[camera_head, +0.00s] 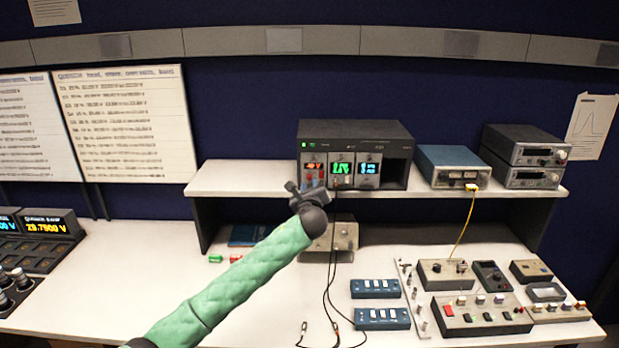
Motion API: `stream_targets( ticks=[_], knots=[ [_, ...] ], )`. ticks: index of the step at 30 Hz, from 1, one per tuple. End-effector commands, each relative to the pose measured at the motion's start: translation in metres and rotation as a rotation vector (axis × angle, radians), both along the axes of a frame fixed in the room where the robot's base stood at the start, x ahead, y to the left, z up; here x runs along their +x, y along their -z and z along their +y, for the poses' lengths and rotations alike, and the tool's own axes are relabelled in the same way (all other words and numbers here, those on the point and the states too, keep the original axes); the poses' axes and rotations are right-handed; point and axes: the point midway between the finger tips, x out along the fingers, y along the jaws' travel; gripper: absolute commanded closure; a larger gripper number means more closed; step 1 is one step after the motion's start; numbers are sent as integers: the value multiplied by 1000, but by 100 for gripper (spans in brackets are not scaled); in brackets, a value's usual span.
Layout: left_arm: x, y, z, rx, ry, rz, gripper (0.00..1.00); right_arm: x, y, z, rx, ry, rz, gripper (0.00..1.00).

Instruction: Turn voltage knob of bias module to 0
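A dark instrument crate (355,130) stands on the raised shelf. It holds three lit modules: a left one (313,168) with an orange display and red parts below, a middle one (341,169) with a green display, and a right one (368,170) with a blue-white display. Their labels are too small to read, so I cannot tell which is the bias module or pick out its voltage knob. My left gripper (306,188), on the green-sleeved arm, is in front of the left module's lower part and hides some of it. Its finger gap is unclear. My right gripper is not in view.
Black cables (329,270) hang from the middle module to the bench. A blue box (455,167) with a yellow cable and stacked grey units (523,157) stand right on the shelf (240,180). Switch boxes (381,318) crowd the bench's right; its left is mostly clear.

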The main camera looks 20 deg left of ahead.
Motion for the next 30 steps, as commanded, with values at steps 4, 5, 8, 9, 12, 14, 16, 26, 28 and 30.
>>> stream_targets(
  ticks=[4,5,8,9,12,14,16,26,28,30],
  knots=[
    [20,-4,7,0,-1,0,75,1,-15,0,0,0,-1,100],
    [23,-4,8,0,-2,0,75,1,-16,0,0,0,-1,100],
    [31,-2,10,-1,-1,0,75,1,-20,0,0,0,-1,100],
    [33,-1,11,-1,-1,0,75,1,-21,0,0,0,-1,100],
    [36,0,12,-1,-1,0,75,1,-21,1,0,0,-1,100],
    [37,0,12,-1,-1,0,75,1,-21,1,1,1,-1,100],
    [37,0,12,-1,-1,0,75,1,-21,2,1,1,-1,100],
    [36,0,12,-1,-1,0,100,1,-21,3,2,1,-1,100],
    [36,0,12,-2,-1,0,100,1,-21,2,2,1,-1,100],
    [36,1,12,-7,-1,-2,100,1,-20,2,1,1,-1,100]
  ],
)
